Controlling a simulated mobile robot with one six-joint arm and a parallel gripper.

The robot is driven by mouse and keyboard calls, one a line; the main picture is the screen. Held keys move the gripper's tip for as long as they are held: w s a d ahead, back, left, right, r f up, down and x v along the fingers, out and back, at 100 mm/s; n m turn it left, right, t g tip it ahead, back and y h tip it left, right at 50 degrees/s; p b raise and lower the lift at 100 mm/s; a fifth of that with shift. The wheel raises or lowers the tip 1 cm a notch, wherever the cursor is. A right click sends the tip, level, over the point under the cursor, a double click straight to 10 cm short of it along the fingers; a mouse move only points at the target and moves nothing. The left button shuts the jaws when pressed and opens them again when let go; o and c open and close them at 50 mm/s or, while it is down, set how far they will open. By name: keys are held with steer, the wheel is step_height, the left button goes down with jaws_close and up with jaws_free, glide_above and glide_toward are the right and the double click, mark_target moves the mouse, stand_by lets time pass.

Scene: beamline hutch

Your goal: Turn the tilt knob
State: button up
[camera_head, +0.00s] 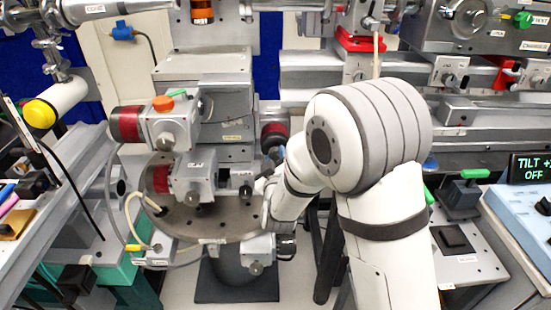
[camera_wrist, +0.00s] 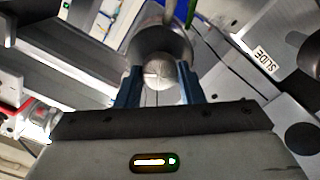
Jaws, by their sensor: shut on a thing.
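In the wrist view, my gripper (camera_wrist: 158,92) has its two blue fingers closed on either side of a round metal knob (camera_wrist: 158,72). The knob has a cross-like mark on its face. I take it for the tilt knob, but no label on it shows. In the head view, my arm reaches left to the stage stack above the round perforated plate (camera_head: 205,225); the fingertips and the held knob are largely hidden there. A display (camera_head: 532,168) at the right reads "TILT", part of a second sign, and "OFF".
A "SLIDE" label (camera_wrist: 264,60) is on a metal part right of the knob. Red-ended motors (camera_head: 126,123) and a looping cable (camera_head: 130,215) are left of my wrist. A rail bench (camera_head: 480,110) stands at the right. A yellow knob (camera_head: 39,114) is at far left.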

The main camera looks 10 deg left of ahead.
steer(key=o, duration=1)
steer(key=v, duration=0.7)
steer(key=shift+s, duration=0.4)
steer(key=shift+d, duration=0.1)
